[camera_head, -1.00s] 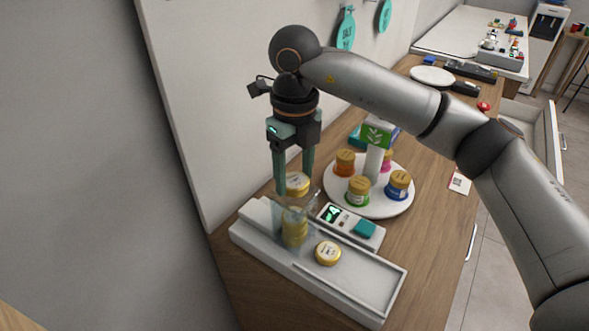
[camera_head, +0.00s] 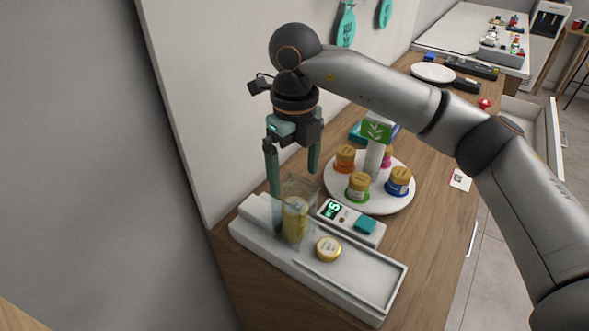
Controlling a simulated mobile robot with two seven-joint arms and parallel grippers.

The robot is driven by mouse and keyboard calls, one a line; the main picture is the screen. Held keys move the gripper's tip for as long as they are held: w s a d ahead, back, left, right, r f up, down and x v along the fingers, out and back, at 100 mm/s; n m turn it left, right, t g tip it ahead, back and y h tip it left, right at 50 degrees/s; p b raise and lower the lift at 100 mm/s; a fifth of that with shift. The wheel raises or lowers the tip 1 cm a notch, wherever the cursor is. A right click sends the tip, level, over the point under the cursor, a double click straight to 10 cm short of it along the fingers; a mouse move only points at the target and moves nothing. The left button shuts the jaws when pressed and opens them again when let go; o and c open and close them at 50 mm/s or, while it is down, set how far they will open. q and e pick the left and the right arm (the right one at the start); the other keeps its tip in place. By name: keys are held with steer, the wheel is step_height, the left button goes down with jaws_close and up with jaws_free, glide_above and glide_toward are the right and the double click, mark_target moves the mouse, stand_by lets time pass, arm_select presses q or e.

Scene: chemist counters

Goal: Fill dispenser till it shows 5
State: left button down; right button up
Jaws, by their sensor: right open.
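The dispenser (camera_head: 340,278) is a long white tray unit with a clear upright tube (camera_head: 301,190) at its left end. A stack of yellow pieces (camera_head: 295,222) stands inside the tube. One loose round yellow piece (camera_head: 328,249) lies on the tray right of the tube. The small display (camera_head: 331,209) behind the tube glows green and seems to read 5, though it is small. My right gripper (camera_head: 294,180) is open and empty, pointing down over the tube, its fingers spread to either side of the tube's top. My left gripper is out of view.
A white round turntable (camera_head: 375,207) behind the dispenser holds several coloured jars with gold lids around a post with a green leaf sign (camera_head: 377,131). A wall stands close on the left. Bare wooden counter (camera_head: 430,215) lies to the right.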

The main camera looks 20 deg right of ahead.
steer(key=shift+r, duration=0.1)
step_height(320, 180, up, 12)
steer(key=shift+r, duration=0.15)
stand_by(0.5)
stand_by(0.5)
